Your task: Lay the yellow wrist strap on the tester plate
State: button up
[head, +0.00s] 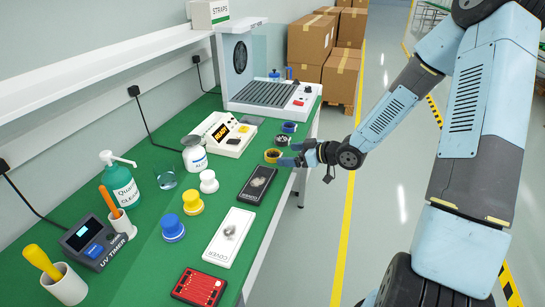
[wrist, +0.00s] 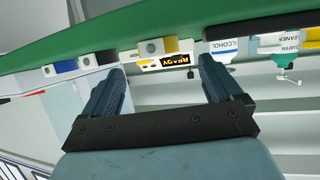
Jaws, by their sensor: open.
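The yellow wrist strap (head: 273,155) is a small band near the right edge of the green bench; it also shows in the wrist view (wrist: 172,44), ahead of the fingers and roughly centred between them. My gripper (head: 291,159) is just right of the strap, at the bench edge. In the wrist view my gripper (wrist: 161,70) is open with nothing between its fingers. The white tester (head: 231,147) with a lit READY display stands left of the strap; it shows beyond the strap in the wrist view (wrist: 180,61).
A black strap (head: 281,140) and a blue strap (head: 289,127) lie beyond the yellow one. A dark flat case (head: 258,185) lies on its near side. An alcohol bottle (head: 195,158) stands near the tester. A large slatted machine (head: 268,94) fills the bench's far end.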

aim_at(274, 153)
jog(key=shift+x, duration=3.3)
jog(key=shift+w+d+r, duration=0.1)
jog(key=shift+w, duration=0.05)
jog(key=c, duration=1.2)
